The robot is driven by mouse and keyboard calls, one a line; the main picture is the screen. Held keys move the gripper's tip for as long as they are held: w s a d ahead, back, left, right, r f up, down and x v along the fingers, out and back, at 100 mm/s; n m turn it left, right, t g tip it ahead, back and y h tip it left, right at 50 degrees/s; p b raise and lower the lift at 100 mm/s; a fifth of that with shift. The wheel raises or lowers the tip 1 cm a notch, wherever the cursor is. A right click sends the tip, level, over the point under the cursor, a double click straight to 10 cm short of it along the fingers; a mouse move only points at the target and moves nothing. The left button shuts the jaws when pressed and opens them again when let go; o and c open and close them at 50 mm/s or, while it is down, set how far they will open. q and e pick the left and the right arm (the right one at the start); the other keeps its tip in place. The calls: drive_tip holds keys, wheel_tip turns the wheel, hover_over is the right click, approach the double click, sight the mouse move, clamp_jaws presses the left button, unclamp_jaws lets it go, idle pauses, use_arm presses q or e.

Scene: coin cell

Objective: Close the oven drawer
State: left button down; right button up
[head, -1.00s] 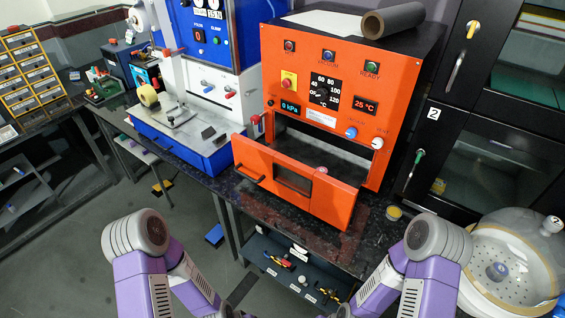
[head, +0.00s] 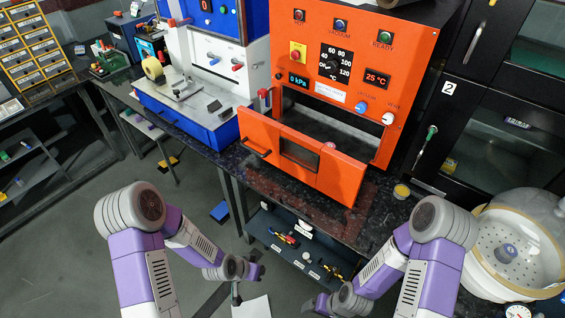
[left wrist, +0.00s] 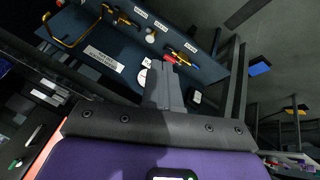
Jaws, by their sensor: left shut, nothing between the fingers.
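The orange oven (head: 395,60) stands on the dark speckled bench. Its drawer (head: 340,175) is pulled out towards me; the orange front, with a window and a dark handle (head: 254,148) at its left, stands clear of the oven's opening. My left gripper (head: 237,294) is low in front of the bench, apart from the drawer. In the left wrist view its fingers (left wrist: 167,75) are together and empty, over the lower shelf. My right gripper (head: 318,304) is low at the bottom edge, also apart from the drawer; its fingers are too small to judge.
A blue and white machine (head: 215,125) stands left of the oven. A small yellow-topped pot (head: 401,191) sits on the bench right of the drawer. A clear-domed round vessel (head: 510,250) is at the right. A labelled shelf (head: 265,238) with tools lies under the bench.

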use_arm(q)
drive_tip(key=w+a+r+m+t+h+b, duration=0.1)
drive_tip(key=w+r+m+t+b, duration=0.4)
drive_tip(key=w+m, duration=0.65)
drive_tip(key=m+t+h+b, duration=0.2)
drive_tip(key=m+t+b, duration=0.15)
drive_tip(key=m, duration=0.75)
approach(286, 155)
drive_tip(key=shift+n, duration=0.35)
drive_tip(key=x, duration=0.2)
drive_tip(key=b+x, duration=0.1)
drive_tip(key=x, duration=0.1)
drive_tip(key=shift+w+f, duration=0.35)
drive_tip(key=shift+w+d, duration=0.5)
drive_tip(key=shift+w, duration=0.25)
use_arm(e)
wheel_tip(286, 155, down, 11)
